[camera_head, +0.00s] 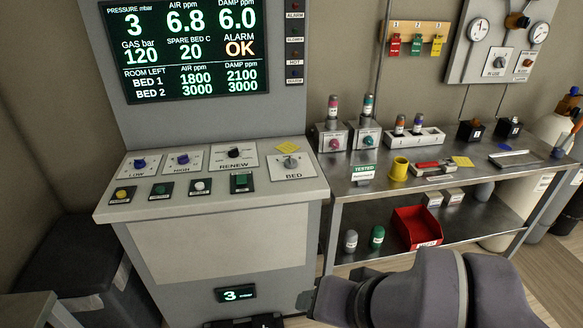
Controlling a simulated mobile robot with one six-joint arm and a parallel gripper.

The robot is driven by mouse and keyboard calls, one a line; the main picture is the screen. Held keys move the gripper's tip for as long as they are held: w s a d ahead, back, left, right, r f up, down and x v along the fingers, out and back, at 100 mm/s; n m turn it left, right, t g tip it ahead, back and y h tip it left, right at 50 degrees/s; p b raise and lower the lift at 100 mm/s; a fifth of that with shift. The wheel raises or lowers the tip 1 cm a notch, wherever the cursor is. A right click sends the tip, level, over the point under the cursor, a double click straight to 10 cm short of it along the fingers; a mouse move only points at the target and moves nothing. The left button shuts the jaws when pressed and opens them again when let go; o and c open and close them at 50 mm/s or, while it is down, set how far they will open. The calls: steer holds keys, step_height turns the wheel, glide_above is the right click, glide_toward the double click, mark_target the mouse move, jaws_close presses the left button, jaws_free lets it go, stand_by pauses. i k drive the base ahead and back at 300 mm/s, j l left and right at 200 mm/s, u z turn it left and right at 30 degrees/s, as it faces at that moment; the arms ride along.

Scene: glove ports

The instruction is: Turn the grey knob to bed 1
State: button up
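The grey knob (291,162) sits on a white plate labelled BED (303,172) at the right end of the sloped console top. The marks around it are too small to read, so I cannot tell which bed it points to. My arm comes in at the bottom right, and its end, with my gripper (306,299), is low in front of the console's right side. My gripper is well below the knob and apart from it. Its fingers are not clear, so I cannot tell if it is open or shut.
Left of the knob are a black RENEW knob (235,152), two blue knobs and several push buttons. A screen (195,50) above lists BED 1 and BED 2. A metal bench (400,187) with cylinders, a yellow cup (399,169) and a red bin (417,227) stands right.

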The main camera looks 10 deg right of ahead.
mark_target(290, 163)
steer(key=i+l, duration=0.1)
steer(key=i, duration=1.1)
